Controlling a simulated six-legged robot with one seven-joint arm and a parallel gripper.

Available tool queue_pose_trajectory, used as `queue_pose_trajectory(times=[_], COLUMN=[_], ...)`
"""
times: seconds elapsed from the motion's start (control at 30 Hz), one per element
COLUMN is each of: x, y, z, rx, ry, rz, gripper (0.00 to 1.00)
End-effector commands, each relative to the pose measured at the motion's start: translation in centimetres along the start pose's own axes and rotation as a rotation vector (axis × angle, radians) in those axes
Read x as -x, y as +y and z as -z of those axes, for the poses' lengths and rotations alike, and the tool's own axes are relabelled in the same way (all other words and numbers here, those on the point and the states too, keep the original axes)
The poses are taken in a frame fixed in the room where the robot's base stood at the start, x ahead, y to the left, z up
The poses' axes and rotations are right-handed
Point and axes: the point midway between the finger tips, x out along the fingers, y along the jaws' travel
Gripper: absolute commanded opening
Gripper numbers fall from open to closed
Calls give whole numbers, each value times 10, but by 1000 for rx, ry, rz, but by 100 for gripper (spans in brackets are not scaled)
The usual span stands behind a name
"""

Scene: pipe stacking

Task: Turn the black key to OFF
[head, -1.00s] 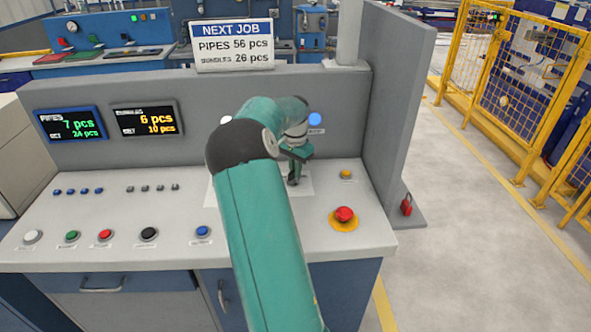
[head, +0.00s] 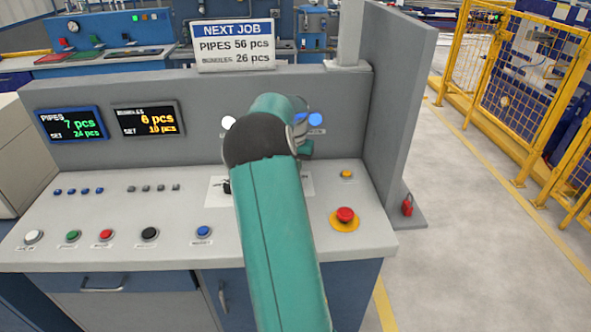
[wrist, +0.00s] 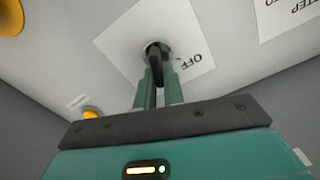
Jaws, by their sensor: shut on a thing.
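The black key (wrist: 155,64) sits in a round collar on a white label plate in the wrist view. The word OFF is printed on the plate, right of the key in this view. My gripper (wrist: 158,92) has its two green fingers shut on the key's near part. Whether the key points at OFF is hard to tell, since the fingers cover part of it. In the head view my teal arm hides the gripper and the key; part of the white plate (head: 305,184) shows beside the arm.
On the console, a red mushroom button (head: 345,215) on a yellow base and a small yellow button (head: 346,174) stand right of my arm. A black knob (head: 227,187) and several push buttons lie to its left. A grey upright panel (head: 397,110) bounds the right side.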

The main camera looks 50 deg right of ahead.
Motion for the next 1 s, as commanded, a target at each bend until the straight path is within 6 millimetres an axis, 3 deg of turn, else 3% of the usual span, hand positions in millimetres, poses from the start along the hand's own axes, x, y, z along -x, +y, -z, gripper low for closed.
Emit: queue_pose_trajectory(times=[1.0], x=[2], y=[-9], z=[-4], rx=[934], ry=[3], rz=[0], gripper=[0])
